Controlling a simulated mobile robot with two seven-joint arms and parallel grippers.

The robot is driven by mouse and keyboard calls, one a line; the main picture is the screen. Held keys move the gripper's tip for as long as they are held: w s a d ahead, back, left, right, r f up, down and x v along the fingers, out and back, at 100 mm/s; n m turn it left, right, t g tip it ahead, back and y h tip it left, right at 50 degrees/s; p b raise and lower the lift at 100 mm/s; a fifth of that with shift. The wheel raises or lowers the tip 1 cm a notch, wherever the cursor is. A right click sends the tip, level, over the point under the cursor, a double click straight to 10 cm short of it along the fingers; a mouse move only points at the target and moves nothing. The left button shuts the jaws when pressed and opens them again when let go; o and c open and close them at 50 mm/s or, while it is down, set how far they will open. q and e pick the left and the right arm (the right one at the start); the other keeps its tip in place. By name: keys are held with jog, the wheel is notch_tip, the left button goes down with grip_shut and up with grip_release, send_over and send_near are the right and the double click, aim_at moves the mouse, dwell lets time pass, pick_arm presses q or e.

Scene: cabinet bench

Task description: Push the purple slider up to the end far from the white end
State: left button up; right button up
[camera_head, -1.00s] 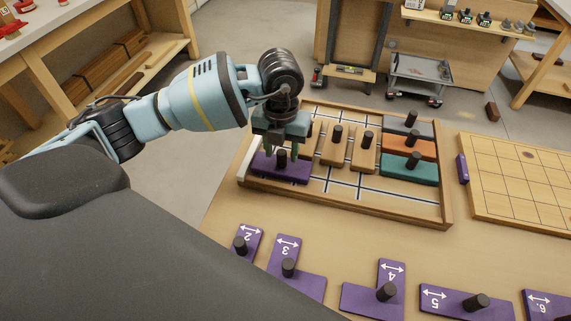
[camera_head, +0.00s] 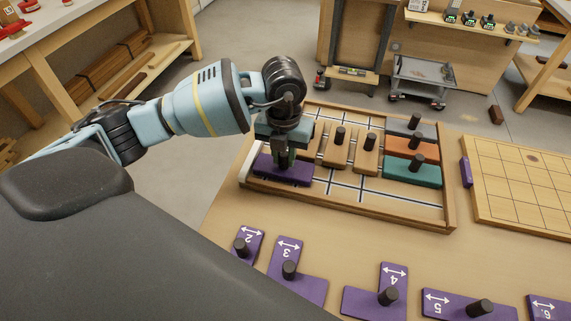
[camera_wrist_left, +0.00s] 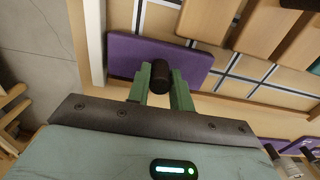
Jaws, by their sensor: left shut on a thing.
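The purple slider (camera_head: 268,169) lies in the wooden tray (camera_head: 400,222) at its left end, close to the white end (camera_head: 246,160). It has a black peg. My left gripper (camera_head: 286,164) is over the slider, with its fingers shut on the peg. In the left wrist view the purple slider (camera_wrist_left: 190,57) shows under the green fingers, and the black peg (camera_wrist_left: 161,76) stands between them. The far end of the tray is at the right. My right gripper is not in view.
Tan blocks (camera_head: 338,150) stand in the tray's middle. Orange (camera_head: 400,147), teal (camera_head: 405,172) and grey (camera_head: 398,127) sliders sit at its right. The lane along the near side, right of the purple slider, looks clear. Several purple pieces (camera_head: 310,287) lie on the bench in front.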

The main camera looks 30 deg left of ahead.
pick_arm(q)
jog(key=shift+w+d, duration=0.3)
jog(key=shift+d, duration=1)
jog(key=shift+w+d, duration=0.35)
jog(key=shift+d, duration=0.9)
jog(key=shift+w+d, duration=0.3)
jog(key=shift+d, duration=1)
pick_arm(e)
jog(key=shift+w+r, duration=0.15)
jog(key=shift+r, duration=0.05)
pick_arm(q)
jog(key=shift+d, duration=0.1)
jog(key=shift+d, duration=0.15)
jog(key=shift+w+d, duration=0.35)
jog(key=shift+d, duration=0.85)
jog(key=shift+w+d, duration=0.3)
jog(key=shift+d, duration=0.95)
jog(key=shift+w+d, duration=0.35)
jog(key=shift+d, duration=0.85)
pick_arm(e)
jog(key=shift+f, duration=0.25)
